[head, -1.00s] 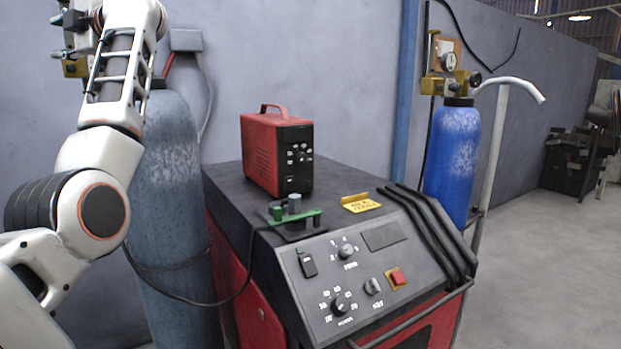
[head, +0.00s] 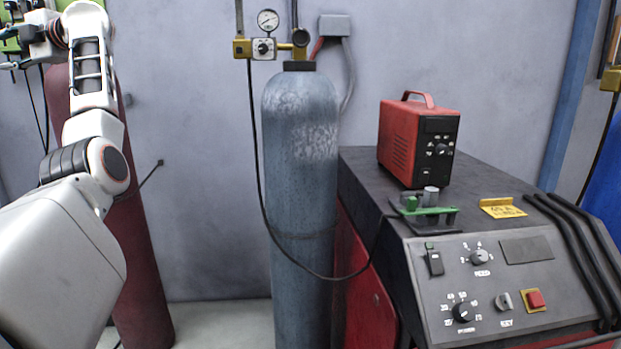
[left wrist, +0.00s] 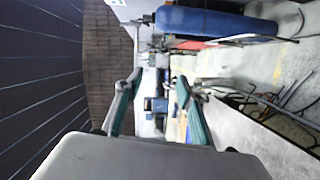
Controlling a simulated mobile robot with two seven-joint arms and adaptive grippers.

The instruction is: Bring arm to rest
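My left arm (head: 96,140) comes in from the lower left of the head view. It is bent upward, with its wrist at the top left corner. In the left wrist view my left gripper (left wrist: 158,78) has its two greenish fingers apart, with nothing between them. In the head view the gripper is small and partly cut off by the left edge. My right gripper is in neither view.
A dark red cylinder (head: 140,250) stands behind my left arm. A blue-grey cylinder (head: 300,190) with a gauge stands right of it, beside a welding machine (head: 365,175) carrying a red box (head: 398,140). A blue cylinder (left wrist: 215,22) shows in the left wrist view.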

